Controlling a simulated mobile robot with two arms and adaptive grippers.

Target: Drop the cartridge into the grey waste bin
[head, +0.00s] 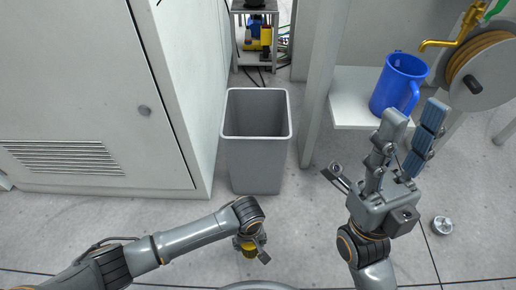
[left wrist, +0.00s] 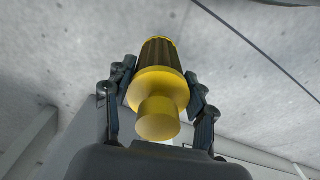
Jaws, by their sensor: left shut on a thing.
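The grey waste bin (head: 256,160) stands upright on the floor beside the cabinet, with its open top facing up and its inside looking empty. My left gripper (head: 252,250) is below the bin in the head view, nearer to me and apart from it. It is shut on the yellow cartridge (head: 249,249), mostly hidden by the gripper there. The left wrist view shows the cartridge (left wrist: 158,85), yellow with a dark ribbed middle, between the two fingers (left wrist: 160,95). My right gripper (head: 408,135) is open and empty, in front of the shelf with the blue jug.
A grey cabinet (head: 70,120) stands left of the bin. A blue jug (head: 397,85) sits on a white shelf (head: 350,95) at right, near a brass tap (head: 450,42) and a hose reel (head: 480,75). A small metal cup (head: 441,226) is on the floor. The floor before the bin is clear.

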